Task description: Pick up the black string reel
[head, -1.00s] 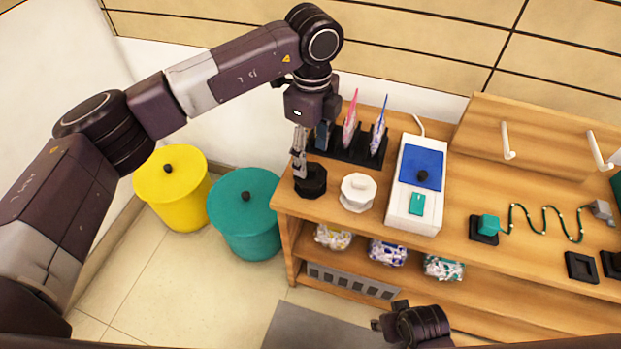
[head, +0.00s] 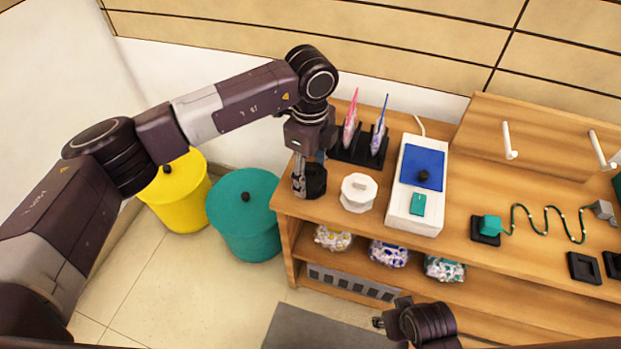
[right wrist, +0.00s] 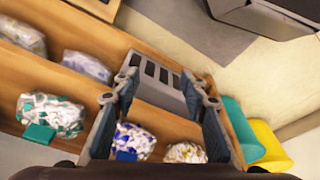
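The black string reel (head: 317,182) stands on the wooden workbench (head: 345,222) near its left front corner. My left gripper (head: 301,184) points down at the reel. One finger shows against the reel's left side; the other finger is hidden, so I cannot tell if the gripper is closed on the reel. A similar white reel (head: 358,193) stands just right of the black one. My right gripper (head: 383,317) is low in front of the bench. In the right wrist view its fingers (right wrist: 160,125) are spread apart with nothing held between them.
A black rack (head: 358,150) with pink and blue pens stands close behind the reels. A white device (head: 414,205) with a blue top is to the right. Bagged items (head: 388,253) lie on the lower shelf. Teal (head: 240,220) and yellow (head: 180,198) bins stand left of the bench.

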